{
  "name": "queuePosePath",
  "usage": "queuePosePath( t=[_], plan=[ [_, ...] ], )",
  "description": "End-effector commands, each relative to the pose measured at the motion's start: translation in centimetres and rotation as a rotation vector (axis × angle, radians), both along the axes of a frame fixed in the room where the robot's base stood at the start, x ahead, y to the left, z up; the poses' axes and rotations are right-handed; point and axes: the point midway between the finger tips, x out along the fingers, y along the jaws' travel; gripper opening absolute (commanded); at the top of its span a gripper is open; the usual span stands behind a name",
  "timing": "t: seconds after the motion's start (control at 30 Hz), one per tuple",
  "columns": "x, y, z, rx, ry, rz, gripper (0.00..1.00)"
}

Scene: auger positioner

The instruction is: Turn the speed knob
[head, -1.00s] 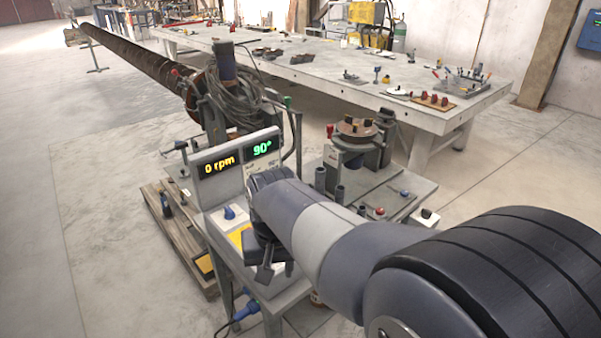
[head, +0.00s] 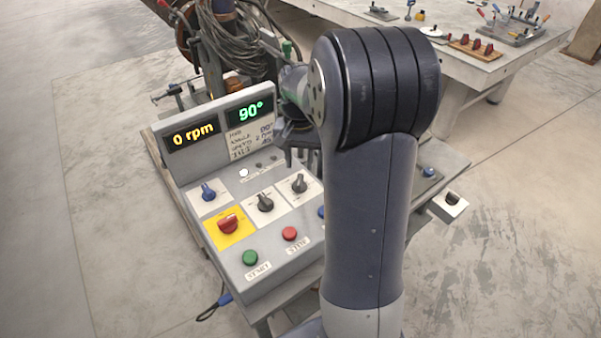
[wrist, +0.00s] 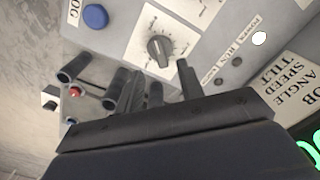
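A grey control panel (head: 190,255) carries several knobs. A blue knob (head: 209,192) is at the left on a white plate, with two black knobs (head: 265,202) (head: 299,184) to its right. A red knob (head: 228,224) sits on a yellow plate. I cannot read which is the speed knob. The displays show 0 rpm (head: 193,133) and 90° (head: 250,112). My gripper (head: 297,160) hangs above the panel's back right, apart from the knobs. In the wrist view one black knob (wrist: 158,48) lies beyond its fingers, which look parted and empty.
A green START button (head: 250,258), a red STOP button (head: 290,233) and a blue button (wrist: 95,16) are close to the knobs. A paper card (head: 251,139) stands below the displays. Upright dark tubes (wrist: 70,68) stand beside the panel. My arm hides the panel's right side.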

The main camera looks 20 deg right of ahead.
Motion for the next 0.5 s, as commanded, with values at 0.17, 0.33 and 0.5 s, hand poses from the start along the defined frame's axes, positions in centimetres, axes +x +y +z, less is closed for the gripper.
queuePosePath(
  t=[0.17,0.33,0.5],
  plan=[
    [-0.1,0.0,-3.4,0.001,0.005,0.001,0.36],
    [-0.1,0.0,-5.3,0.0,0.002,0.001,0.36],
    [0.0,0.0,-6.0,0.0,0.0,0.001,0.36]
  ],
)
